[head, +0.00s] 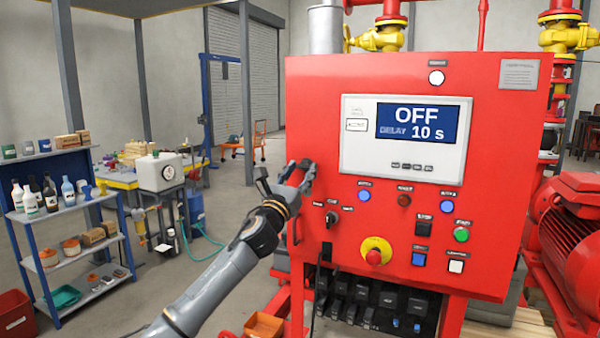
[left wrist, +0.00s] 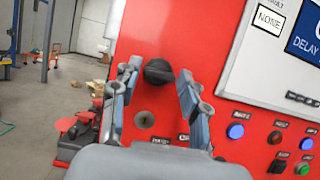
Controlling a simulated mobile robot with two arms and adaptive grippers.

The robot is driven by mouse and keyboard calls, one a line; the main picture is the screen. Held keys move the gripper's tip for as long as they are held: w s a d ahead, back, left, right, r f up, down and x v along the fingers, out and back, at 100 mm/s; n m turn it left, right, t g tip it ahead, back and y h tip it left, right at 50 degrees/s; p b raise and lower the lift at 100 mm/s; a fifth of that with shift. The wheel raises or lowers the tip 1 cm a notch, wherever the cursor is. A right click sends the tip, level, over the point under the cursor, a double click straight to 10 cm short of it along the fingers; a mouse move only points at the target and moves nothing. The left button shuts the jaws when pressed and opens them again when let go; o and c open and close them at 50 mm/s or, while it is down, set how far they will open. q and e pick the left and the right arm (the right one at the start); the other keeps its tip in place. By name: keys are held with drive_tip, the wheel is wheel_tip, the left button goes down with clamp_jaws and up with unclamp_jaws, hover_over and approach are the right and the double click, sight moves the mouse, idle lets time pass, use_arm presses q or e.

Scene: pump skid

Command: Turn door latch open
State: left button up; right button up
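The door latch (left wrist: 158,71) is a black turn knob on the red cabinet door (left wrist: 226,108), above a round keyhole. In the left wrist view its grip lies roughly sideways. My left gripper (left wrist: 160,80) is open, with one finger on each side of the latch. A gap shows on both sides; I cannot tell if the tips reach past it. In the head view my left gripper (head: 291,180) is at the left edge of the red door (head: 318,120) and largely hides the latch. My right gripper is not in view.
The door carries a display panel (head: 404,137) reading OFF, a selector switch (head: 331,217), a red-and-yellow emergency stop (head: 375,254) and several buttons. A shelf rack (head: 75,208) with bottles and a yellow bench stand at left. A red motor (head: 570,235) is at right.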

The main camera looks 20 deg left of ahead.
use_arm(q)
drive_tip(key=c, duration=0.6)
drive_tip(key=shift+c, duration=0.2)
drive_tip(key=shift+n, duration=0.4)
drive_tip(key=n+y, duration=0.1)
drive_tip(key=n, duration=0.1)
drive_tip(key=n+y, duration=0.2)
drive_tip(key=n, duration=0.1)
drive_tip(key=shift+d, duration=0.2)
drive_tip(key=n+y+p, duration=0.1)
drive_tip(key=n, duration=0.1)
drive_tip(key=n+g+y+p, duration=0.1)
drive_tip(key=n, duration=0.2)
drive_tip(key=shift+r, duration=0.2)
drive_tip(key=n+g+y+p, duration=0.1)
drive_tip(key=n, duration=0.2)
drive_tip(key=n+g+y+p, duration=0.1)
drive_tip(key=n+p, duration=0.1)
drive_tip(key=n, duration=0.1)
drive_tip(key=shift+d+r+n+g, duration=0.15)
drive_tip(key=shift+n+g, duration=0.15)
drive_tip(key=shift+n, duration=0.1)
drive_tip(key=n+g+p, duration=0.2)
drive_tip(key=n, duration=0.2)
drive_tip(key=shift+n+p, duration=0.3)
drive_tip(key=shift+p, duration=0.1)
